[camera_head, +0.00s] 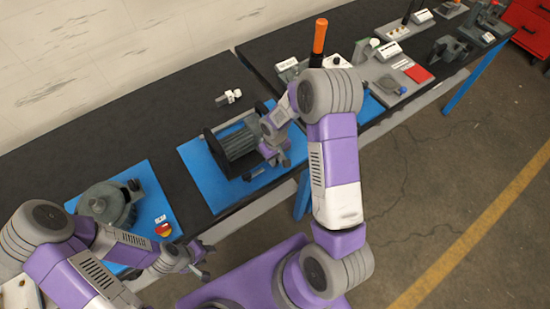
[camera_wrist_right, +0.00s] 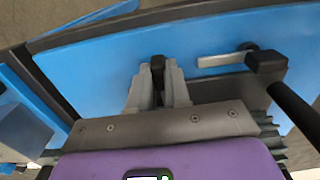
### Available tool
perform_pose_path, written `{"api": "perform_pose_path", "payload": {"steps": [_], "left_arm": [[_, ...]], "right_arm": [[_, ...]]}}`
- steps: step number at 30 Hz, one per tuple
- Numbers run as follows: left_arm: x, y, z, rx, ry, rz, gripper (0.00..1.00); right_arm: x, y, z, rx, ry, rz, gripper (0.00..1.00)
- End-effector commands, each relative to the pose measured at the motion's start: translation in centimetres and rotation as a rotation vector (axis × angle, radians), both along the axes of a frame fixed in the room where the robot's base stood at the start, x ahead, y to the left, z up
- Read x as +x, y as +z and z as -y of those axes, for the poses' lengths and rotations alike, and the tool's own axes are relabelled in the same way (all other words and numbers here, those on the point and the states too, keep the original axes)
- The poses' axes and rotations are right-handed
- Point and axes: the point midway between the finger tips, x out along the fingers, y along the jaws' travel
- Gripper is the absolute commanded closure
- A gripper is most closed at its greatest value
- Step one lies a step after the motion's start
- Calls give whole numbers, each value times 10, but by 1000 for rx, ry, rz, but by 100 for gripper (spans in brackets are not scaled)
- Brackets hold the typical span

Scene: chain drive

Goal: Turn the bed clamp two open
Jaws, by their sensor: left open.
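In the head view a dark grey ribbed machine (camera_head: 236,145) stands in a black frame on a blue mat. My right gripper (camera_head: 275,153) is low at its right end. In the right wrist view the gripper's grey fingers (camera_wrist_right: 157,80) come close together around a dark strip, above blue mat. I cannot tell whether that strip is finger pads or a held part. A light grey lever (camera_wrist_right: 222,60) with a black block at its end lies to the right of the fingers, apart from them. I cannot tell which part is bed clamp two. My left gripper (camera_head: 203,262) is open and empty, away from the machine.
A small white part (camera_head: 228,97) lies behind the machine. An orange-handled tool (camera_head: 319,40) stands behind my right arm. A black rod (camera_wrist_right: 295,108) runs close to my right gripper.

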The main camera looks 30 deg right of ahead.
Motion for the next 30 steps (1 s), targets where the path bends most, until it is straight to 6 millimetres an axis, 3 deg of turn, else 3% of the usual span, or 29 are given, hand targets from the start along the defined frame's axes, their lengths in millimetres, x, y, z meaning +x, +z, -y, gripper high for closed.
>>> {"api": "perform_pose_path", "payload": {"steps": [3,17,30], "left_arm": [[0,0,0,0,0,0,57],[0,-7,0,0,0,0,57],[0,-26,0,0,0,0,57]], "right_arm": [[0,0,0,0,0,0,100],[0,-1,-1,0,-77,1,100],[0,-1,-2,-1,-441,1,100]]}}
